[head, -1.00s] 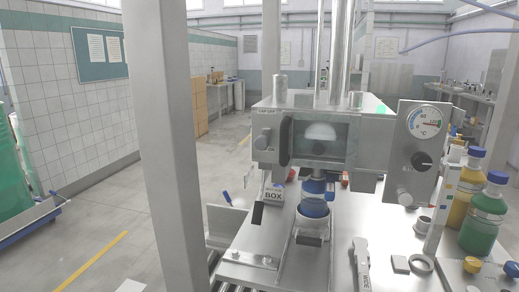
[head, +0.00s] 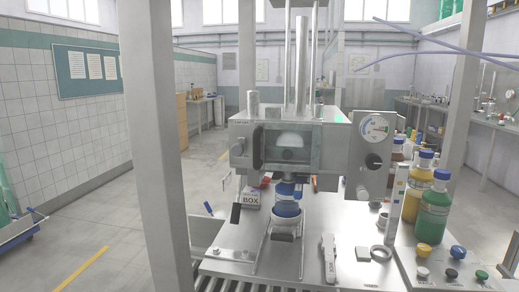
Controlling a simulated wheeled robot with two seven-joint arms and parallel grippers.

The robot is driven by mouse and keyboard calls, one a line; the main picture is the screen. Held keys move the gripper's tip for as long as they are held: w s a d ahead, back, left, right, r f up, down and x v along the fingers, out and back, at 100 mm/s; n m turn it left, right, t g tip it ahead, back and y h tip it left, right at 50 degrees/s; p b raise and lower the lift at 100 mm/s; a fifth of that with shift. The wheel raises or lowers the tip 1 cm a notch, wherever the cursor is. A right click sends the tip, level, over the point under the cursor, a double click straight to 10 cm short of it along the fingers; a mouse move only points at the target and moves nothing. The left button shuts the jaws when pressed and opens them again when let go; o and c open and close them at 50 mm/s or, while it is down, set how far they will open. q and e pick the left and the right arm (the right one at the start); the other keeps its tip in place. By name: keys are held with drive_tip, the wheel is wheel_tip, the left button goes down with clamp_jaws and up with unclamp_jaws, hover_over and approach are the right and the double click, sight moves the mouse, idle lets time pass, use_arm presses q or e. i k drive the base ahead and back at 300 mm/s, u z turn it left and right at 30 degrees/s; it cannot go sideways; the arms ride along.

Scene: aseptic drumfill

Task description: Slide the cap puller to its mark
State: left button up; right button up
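A flat grey metal tool with lettering on it (head: 329,258) lies on the steel worktop (head: 345,222), right of the roller track; it may be the cap puller, but I cannot tell for sure. A square grey block (head: 363,254) and a grey ring (head: 381,253) lie to its right. I cannot make out which of these, if any, is the mark. A blue-topped container (head: 286,210) stands under the filling machine (head: 290,145). Neither of my grippers is in view.
Green (head: 432,215) and yellow (head: 415,187) bottles stand at the right behind a button panel (head: 455,270). A steel post (head: 155,150) rises at the left front. The worktop behind the tool is fairly clear.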

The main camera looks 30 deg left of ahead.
sight(238, 148)
drive_tip(key=i, duration=0.45)
drive_tip(key=u, duration=0.9)
